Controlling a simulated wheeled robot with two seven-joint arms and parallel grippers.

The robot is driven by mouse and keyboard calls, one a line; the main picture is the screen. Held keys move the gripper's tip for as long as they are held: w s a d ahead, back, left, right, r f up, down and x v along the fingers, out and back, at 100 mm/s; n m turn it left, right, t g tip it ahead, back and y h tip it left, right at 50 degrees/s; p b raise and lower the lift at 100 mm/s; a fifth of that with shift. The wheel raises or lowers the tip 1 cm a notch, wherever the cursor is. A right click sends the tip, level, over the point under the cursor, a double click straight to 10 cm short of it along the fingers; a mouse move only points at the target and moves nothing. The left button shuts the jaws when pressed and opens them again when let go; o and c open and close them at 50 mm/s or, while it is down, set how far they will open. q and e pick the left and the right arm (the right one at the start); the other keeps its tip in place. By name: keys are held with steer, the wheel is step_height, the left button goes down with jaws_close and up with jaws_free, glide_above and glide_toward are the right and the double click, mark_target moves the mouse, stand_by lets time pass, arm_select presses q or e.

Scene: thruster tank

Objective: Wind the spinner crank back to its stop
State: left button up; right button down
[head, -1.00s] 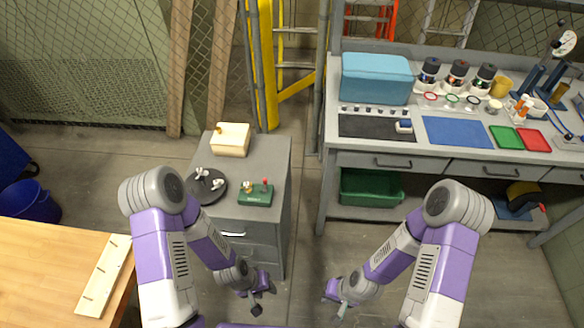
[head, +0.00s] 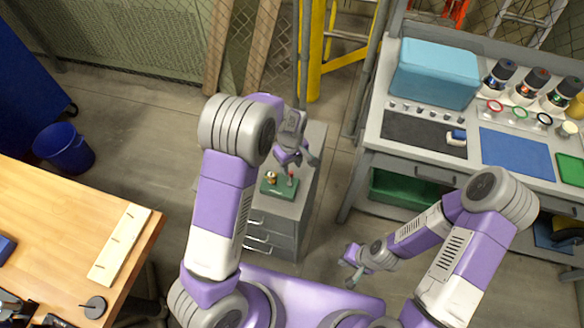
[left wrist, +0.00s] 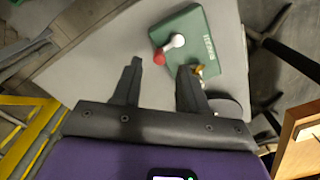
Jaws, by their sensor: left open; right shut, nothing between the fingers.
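A green box (head: 270,190) sits on top of the grey cabinet. It carries a red-knobbed piece (head: 290,182) and a gold knob (head: 271,177). In the left wrist view the green box (left wrist: 205,30) shows a white ball-ended part (left wrist: 177,40), the red knob (left wrist: 159,57), and the gold knob (left wrist: 200,70) partly behind a finger. I cannot tell for sure which part is the spinner crank. My left gripper (head: 298,161) is open and empty above the cabinet, its fingertips (left wrist: 161,66) near the red knob. My right gripper (head: 353,264) is shut and empty, low in front of the workbench.
The grey cabinet (head: 309,170) is partly hidden by my left arm. The workbench (head: 388,150) at right holds a blue cooler (head: 435,72) and bottles. A wooden table (head: 60,225) is at left, with a blue bin (head: 64,148) behind it. A yellow ladder (head: 318,45) stands behind.

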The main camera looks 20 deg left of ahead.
mark_target(291, 172)
arm_select(q)
steer(key=shift+f, duration=1.95)
jaws_close()
